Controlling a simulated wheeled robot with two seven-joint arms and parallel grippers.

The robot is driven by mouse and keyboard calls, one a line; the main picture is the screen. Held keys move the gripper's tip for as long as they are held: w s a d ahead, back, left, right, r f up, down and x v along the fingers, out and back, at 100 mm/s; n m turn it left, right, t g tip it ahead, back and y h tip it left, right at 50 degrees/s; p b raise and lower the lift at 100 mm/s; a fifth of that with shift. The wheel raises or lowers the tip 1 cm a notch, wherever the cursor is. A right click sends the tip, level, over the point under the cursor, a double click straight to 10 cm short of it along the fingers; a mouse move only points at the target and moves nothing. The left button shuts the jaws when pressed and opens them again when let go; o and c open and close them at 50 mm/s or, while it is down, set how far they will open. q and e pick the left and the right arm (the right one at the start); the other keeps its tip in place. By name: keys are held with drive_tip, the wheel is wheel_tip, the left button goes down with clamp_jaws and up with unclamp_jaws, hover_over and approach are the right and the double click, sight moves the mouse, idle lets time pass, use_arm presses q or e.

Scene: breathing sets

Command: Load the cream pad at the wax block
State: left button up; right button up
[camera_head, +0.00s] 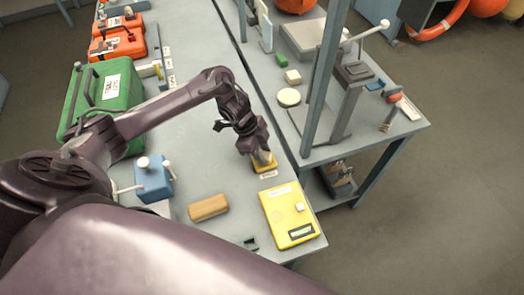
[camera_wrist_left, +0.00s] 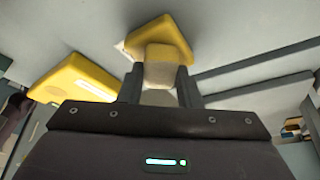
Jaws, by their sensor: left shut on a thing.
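My left gripper (camera_head: 262,152) is shut on the cream pad, pointing down at the yellow block that looks like the wax block (camera_head: 266,168) near the bench's right edge. In the left wrist view the cream pad (camera_wrist_left: 160,70) sits between the two fingers (camera_wrist_left: 160,88). The yellow wax block (camera_wrist_left: 165,32) shows just beyond it. The pad's end overlaps the block in the picture; whether they touch I cannot tell. In the head view the gripper hides most of the pad. My right gripper is not in view.
A yellow device with a display (camera_head: 290,215) lies close by, nearer me. A tan block (camera_head: 208,207) and a blue box with white knobs (camera_head: 153,178) stand left. A green case (camera_head: 103,98) is behind my arm. A second bench with a metal post (camera_head: 325,70) adjoins at right.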

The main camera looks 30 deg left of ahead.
use_arm(q)
drive_tip(key=shift+s+f, duration=0.1)
wheel_tip(320, 180, up, 7)
drive_tip(key=p, duration=0.7)
idle(0.5)
